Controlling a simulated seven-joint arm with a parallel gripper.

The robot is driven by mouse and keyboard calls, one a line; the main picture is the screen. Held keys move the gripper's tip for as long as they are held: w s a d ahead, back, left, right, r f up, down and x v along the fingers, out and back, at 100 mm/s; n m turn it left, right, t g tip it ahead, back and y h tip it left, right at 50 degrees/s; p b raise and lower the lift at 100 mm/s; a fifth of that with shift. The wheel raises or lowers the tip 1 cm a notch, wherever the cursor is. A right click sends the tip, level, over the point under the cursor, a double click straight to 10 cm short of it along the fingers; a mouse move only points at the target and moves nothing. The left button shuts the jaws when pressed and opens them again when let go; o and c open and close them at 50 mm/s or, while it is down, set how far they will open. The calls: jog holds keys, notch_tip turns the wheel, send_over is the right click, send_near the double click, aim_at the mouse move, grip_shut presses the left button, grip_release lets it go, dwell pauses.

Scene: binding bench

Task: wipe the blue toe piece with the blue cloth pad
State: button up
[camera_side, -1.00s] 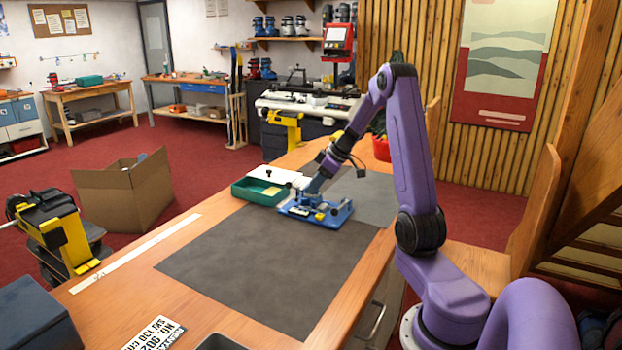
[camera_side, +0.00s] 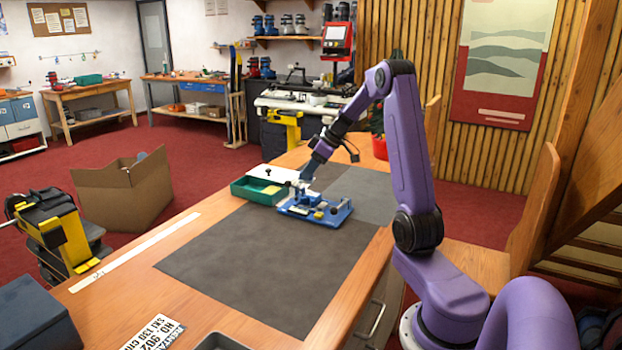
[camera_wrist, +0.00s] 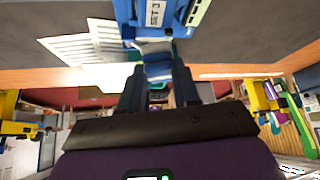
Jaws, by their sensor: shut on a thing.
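A blue device (camera_side: 318,211) with small yellow and pale parts lies on the dark mat (camera_side: 262,262). It seems to be the blue toe piece, and its near part shows at the top of the wrist view (camera_wrist: 168,30) with a white label. My gripper (camera_side: 301,186) is just above the device's back left side. In the wrist view my gripper (camera_wrist: 159,78) is shut on a blue block-like thing (camera_wrist: 158,69), which looks like the blue cloth pad. I cannot tell whether the pad touches the device.
A green tray (camera_side: 252,195) sits directly left of the device, with a white panel (camera_side: 284,175) behind it. A paper strip (camera_side: 135,253) lies along the bench's left edge. A red pot (camera_side: 380,147) with a plant stands at the back. The near mat is clear.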

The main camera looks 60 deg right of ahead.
jog(key=shift+r, duration=2.25)
